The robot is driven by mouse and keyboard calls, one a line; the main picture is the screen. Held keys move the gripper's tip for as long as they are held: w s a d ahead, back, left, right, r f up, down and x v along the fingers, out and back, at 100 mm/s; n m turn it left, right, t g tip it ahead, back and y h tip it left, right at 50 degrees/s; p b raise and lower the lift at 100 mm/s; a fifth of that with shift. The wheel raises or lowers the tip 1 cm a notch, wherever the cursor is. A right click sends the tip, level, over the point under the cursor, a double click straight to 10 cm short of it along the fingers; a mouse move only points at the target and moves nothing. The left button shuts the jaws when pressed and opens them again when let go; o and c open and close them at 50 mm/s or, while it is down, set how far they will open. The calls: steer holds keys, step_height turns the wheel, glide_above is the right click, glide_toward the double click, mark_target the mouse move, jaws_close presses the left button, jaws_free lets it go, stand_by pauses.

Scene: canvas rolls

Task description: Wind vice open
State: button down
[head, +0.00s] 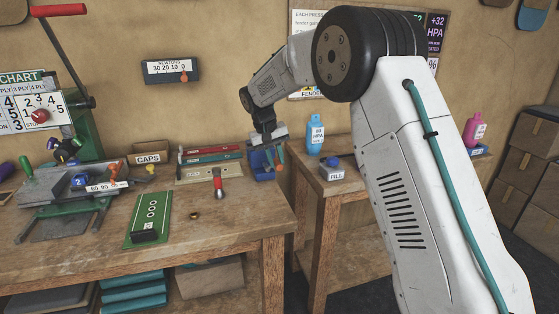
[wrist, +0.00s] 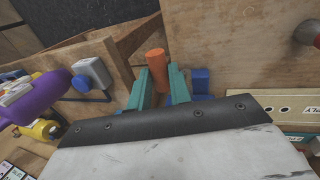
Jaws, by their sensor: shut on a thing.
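The blue vice (head: 262,173) sits at the right end of the workbench, partly hidden behind my gripper. Part of its blue body also shows beside the fingers in the wrist view (wrist: 201,80). An orange handle (wrist: 155,61) stands between my fingertips in the wrist view. My gripper (head: 276,160) reaches down at the vice from above. Its teal fingers (wrist: 158,82) are shut on the orange handle. The vice jaws and the gap between them are hidden from both views.
A red-handled tool (head: 218,184) on a board and a green plate (head: 150,218) lie left of the vice. A lever press (head: 85,130) stands further left. A FILL box (head: 336,172) and a blue bottle (head: 316,135) stand on the right-hand table, past a gap.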

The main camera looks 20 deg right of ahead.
steer(key=shift+a+r+h, duration=0.1)
steer(key=shift+a+h, duration=0.4)
steer(key=shift+h, duration=0.5)
steer(key=shift+a+h, duration=0.55)
steer(key=shift+h, duration=0.45)
steer(key=shift+a+r+h, duration=0.1)
steer(key=shift+a+h, duration=0.4)
steer(key=shift+h, duration=0.5)
steer(key=c, duration=1.3)
jaws_free()
steer(key=shift+a, duration=0.1)
steer(key=v, duration=0.7)
steer(key=shift+a+r, duration=0.2)
steer(key=shift+a, duration=0.15)
